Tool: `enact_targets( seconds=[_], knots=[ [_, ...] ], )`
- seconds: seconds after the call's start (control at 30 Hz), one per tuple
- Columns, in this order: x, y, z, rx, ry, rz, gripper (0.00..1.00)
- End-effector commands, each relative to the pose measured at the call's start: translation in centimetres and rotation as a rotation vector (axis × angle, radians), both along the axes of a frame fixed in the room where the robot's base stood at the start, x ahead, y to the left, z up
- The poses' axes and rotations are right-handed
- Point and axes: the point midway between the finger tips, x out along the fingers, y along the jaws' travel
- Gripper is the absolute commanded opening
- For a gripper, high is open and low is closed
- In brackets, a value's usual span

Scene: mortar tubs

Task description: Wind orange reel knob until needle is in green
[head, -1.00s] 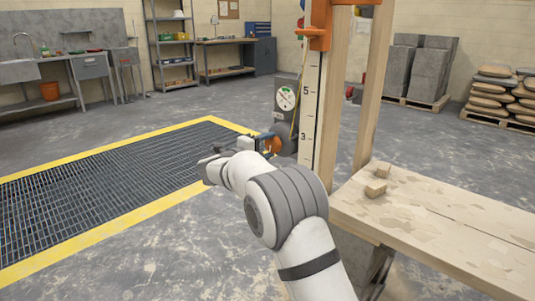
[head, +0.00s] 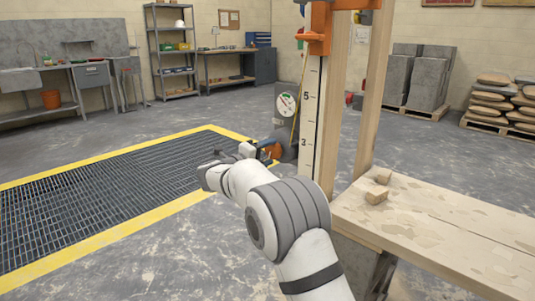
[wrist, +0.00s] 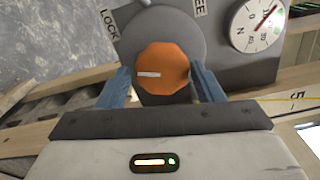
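The orange reel knob (wrist: 162,68) is faceted with a white mark, on a grey round housing. My gripper (wrist: 161,70) has its blue fingers on either side of the knob, with a narrow gap showing at the left; I cannot tell whether the right finger touches. The gauge (wrist: 257,25) has a white face, a red needle slanting toward the upper right and green near that edge; whether the needle lies in the green is unclear. In the head view, my gripper (head: 262,147) is at the orange knob (head: 272,151), below the gauge (head: 287,104).
The labels LOCK (wrist: 110,24) and FREE (wrist: 199,8) flank the housing; FREE is partly hidden. A numbered scale (head: 311,110) on a wooden post stands right of the reel. A wooden bench (head: 440,215) with small blocks is at right. A yellow-edged floor grate (head: 110,190) lies left.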

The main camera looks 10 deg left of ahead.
Motion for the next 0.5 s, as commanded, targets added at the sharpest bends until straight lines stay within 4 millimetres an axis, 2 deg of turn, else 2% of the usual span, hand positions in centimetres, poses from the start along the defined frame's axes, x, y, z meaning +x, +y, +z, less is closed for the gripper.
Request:
enact_targets(
  seconds=[0.03,0.17,0.5],
  knots=[
    [0.01,0.01,0.03,-0.001,-0.001,0.001,0.65],
    [0.03,0.0,0.13,-0.001,-0.002,0.001,0.76],
    [-0.61,0.56,0.38,-0.001,-0.003,0.003,0.76]
  ],
)
